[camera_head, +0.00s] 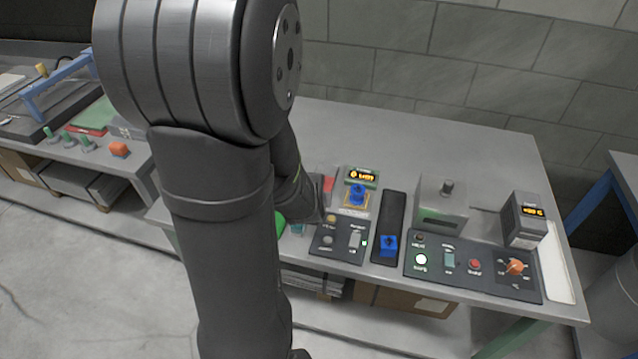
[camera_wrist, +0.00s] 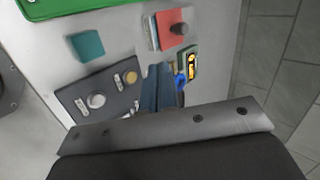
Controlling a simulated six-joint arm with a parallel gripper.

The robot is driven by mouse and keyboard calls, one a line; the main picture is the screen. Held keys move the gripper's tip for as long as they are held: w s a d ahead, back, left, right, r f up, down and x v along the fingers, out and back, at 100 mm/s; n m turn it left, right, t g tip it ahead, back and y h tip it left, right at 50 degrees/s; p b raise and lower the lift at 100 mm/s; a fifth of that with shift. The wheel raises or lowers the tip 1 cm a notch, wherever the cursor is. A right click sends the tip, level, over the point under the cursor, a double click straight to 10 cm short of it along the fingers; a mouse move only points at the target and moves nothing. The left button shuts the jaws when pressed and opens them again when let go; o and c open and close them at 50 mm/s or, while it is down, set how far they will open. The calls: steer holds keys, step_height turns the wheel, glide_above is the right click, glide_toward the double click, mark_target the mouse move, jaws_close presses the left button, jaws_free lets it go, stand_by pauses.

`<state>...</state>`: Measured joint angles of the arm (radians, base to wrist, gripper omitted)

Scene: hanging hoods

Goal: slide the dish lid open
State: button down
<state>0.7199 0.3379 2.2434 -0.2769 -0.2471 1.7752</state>
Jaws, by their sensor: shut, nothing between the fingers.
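In the wrist view, a flat red piece with a dark round knob (camera_wrist: 172,30) lies over a pale, layered-looking base near the top. It looks like the dish lid, but I cannot be sure. A bit of red (camera_head: 328,184) shows beside my arm in the head view. My gripper (camera_wrist: 159,68) is shut and empty, its slate-blue fingers together, below the red piece in the wrist picture and apart from it. The fingers overlap the view of the control panel's edge and a blue piece (camera_wrist: 181,80). In the head view my arm hides the gripper.
A dark panel with round buttons (camera_wrist: 97,101) and a teal block (camera_wrist: 87,45) are nearby. A small display (camera_head: 361,176) stands behind the blue piece. Right of these are a dark track with a blue block (camera_head: 388,245), a grey box (camera_head: 441,207) and a wider control panel (camera_head: 472,268).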

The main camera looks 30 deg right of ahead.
steer(key=x, duration=0.7)
steer(key=shift+w+d+f, duration=0.15)
steer(key=shift+w+f, duration=0.05)
steer(key=shift+f, duration=0.1)
steer(key=w+d, duration=0.2)
steer(key=shift+w+f, duration=0.15)
steer(key=shift+w, duration=0.2)
steer(key=shift+w+d, duration=0.25)
steer(key=shift+w, duration=0.15)
steer(key=w+d, duration=0.4)
steer(key=shift+w+d, duration=0.3)
